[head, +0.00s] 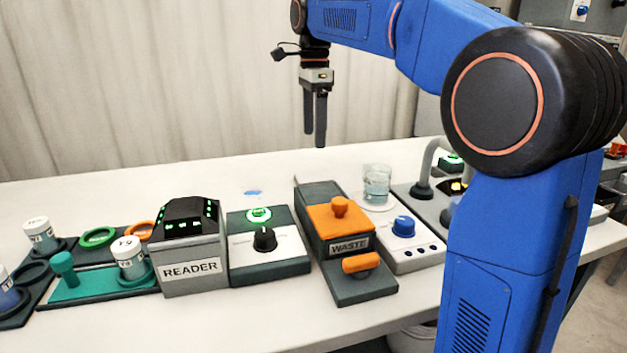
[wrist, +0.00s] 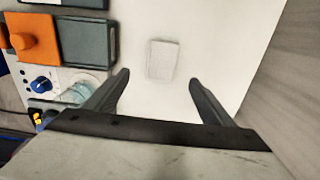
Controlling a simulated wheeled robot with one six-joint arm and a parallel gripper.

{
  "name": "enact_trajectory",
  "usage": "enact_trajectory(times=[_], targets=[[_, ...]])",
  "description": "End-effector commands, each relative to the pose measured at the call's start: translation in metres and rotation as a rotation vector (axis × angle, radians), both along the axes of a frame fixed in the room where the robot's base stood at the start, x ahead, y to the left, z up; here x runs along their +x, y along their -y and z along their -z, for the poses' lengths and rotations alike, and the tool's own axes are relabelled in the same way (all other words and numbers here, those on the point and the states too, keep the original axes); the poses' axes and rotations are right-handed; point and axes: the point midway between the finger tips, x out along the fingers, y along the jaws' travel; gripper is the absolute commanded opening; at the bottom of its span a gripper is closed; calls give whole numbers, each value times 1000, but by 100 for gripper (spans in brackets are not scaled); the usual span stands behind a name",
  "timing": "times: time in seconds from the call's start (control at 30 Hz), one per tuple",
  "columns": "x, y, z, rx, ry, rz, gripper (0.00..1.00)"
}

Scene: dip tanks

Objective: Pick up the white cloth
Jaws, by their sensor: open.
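The white cloth (wrist: 162,59) shows in the wrist view as a small pale rectangle lying flat on the white bench top. My gripper (head: 315,144) is open and empty, pointing down, high above the back part of the bench. In the wrist view, the cloth appears between and slightly beyond the two fingertips of my gripper (wrist: 159,77), with no contact seen.
The orange-lidded waste box (head: 335,222), a glass beaker (head: 377,186) and a blue-knobbed unit (head: 403,228) stand near the cloth's side. The reader (head: 190,262) and several capped jars stand further left. Bare bench (wrist: 220,45) surrounds the cloth.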

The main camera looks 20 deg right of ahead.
Motion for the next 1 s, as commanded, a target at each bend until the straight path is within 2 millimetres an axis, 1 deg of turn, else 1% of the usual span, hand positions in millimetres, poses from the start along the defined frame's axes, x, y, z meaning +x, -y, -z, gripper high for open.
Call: enact_trajectory(times=[0.03, 0.1, 0.3, 0.57, 0.83, 1.0], targets=[[-1, 0, 9, 0, -2, 0, 77], [-1, 0, 22, 0, -2, 0, 77], [-1, 0, 51, 0, -1, 0, 77], [1, 0, 68, 0, 0, 0, 77], [5, 1, 102, 0, -1, 0, 77], [5, 1, 114, 0, 0, 0, 77]])
